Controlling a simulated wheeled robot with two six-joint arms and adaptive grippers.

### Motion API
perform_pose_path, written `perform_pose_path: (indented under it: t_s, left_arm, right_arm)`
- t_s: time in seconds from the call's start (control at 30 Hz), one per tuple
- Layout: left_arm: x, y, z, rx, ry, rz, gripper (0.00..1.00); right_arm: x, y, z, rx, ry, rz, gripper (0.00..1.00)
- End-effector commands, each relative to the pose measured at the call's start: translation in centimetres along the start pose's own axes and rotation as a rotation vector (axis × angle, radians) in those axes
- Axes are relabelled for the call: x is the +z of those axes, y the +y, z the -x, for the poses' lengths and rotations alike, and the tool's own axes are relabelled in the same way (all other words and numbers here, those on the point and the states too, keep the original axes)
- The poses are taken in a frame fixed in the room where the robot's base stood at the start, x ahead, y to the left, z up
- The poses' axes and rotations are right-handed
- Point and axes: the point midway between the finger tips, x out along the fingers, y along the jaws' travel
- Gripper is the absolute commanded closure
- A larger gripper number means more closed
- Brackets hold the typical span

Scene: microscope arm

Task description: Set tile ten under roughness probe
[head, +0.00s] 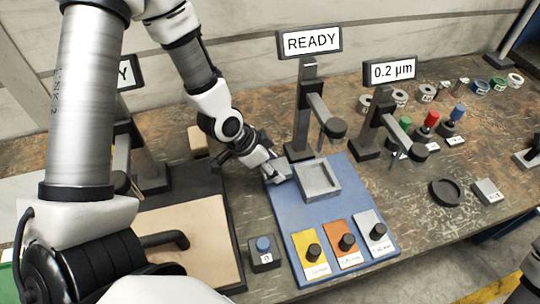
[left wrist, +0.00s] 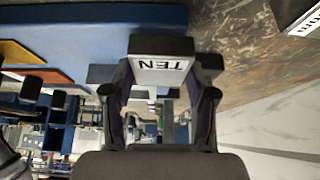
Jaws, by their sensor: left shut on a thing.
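My left gripper (head: 270,168) is shut on a grey tile (head: 279,172) at the back left of the blue base (head: 285,225). In the left wrist view the tile (left wrist: 160,50) sits between the fingertips (left wrist: 160,85), and its label reads TEN, upside down. A square grey tray (head: 318,179) with a raised rim lies on the blue base, just right of the tile, and looks empty. A stand with a READY display (head: 308,41) rises behind it, its arm ending in a probe head (head: 334,127) over the tray's back edge.
Yellow (head: 309,252), orange (head: 345,243) and grey (head: 375,233) plates with black knobs line the front of the base. A blue button (head: 264,245) stands to the left. Another stand shows 0.2 µm (head: 392,72). A black round dish (head: 445,192) and a labelled block (head: 487,192) lie right.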

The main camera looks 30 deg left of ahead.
Motion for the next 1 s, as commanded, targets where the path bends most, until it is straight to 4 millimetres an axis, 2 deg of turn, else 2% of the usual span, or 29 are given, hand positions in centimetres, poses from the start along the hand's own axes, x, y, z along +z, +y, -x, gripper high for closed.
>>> perform_pose_path:
  t_s: [0.03, 0.3, 0.4, 0.57, 0.8, 1.0]
  left_arm:
    - [-0.5, -1.1, 0.4, -0.004, 0.004, 0.003, 1.0]
    - [-1.3, -6.3, -0.4, -0.005, 0.001, -0.001, 1.0]
    - [-1.4, -7.4, -0.7, -0.004, 0.002, 0.0, 1.0]
    - [-1.2, -8.3, -1.4, -0.002, 0.0, 0.0, 1.0]
    - [0.4, -8.3, -4.2, -0.002, 0.001, -0.002, 1.0]
    - [0.4, -8.3, -4.3, -0.003, 0.003, -0.002, 1.0]
  right_arm:
    - [-0.1, 0.0, 1.0, 0.0, 0.002, 0.0, 1.0]
    - [-0.1, 0.0, 3.2, 0.0, 0.001, 0.0, 1.0]
    - [-0.1, 0.0, 4.1, 0.0, 0.001, 0.0, 1.0]
    - [-0.1, 0.0, 4.5, 0.0, 0.002, 0.0, 1.0]
    - [-0.1, 0.0, 4.9, 0.0, 0.001, 0.0, 1.0]
    - [-0.1, 0.0, 4.8, 0.0, 0.001, 0.0, 1.0]
